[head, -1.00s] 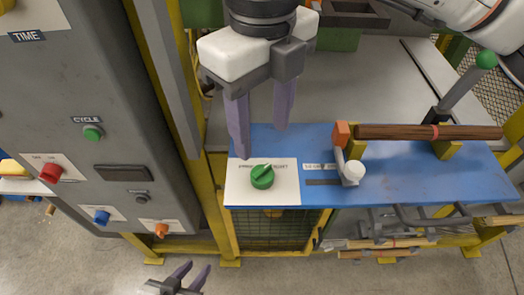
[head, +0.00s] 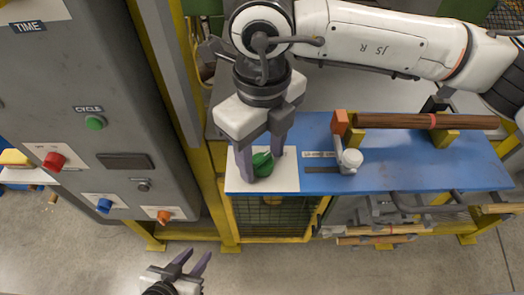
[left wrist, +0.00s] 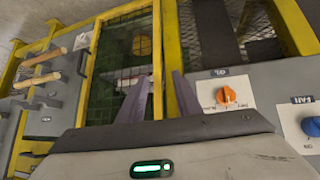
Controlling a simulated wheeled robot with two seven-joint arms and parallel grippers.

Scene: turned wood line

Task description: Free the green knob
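The green knob (head: 262,164) sits on a white plate (head: 288,180) at the left end of the blue panel (head: 405,165). My right gripper (head: 261,163) has come down over it from above, with one purple finger on each side of the knob. Its fingers look apart; I cannot tell whether either touches the knob. The fingers partly hide the knob and the plate's lettering. My left gripper (head: 194,262) is open and empty, low in front of the machine; its fingers (left wrist: 165,95) also show in the left wrist view.
A white-knobbed lever (head: 351,160) stands right of the green knob. The grey cabinet (head: 90,80) at left carries an orange knob (head: 163,215), also in the left wrist view (left wrist: 226,96).

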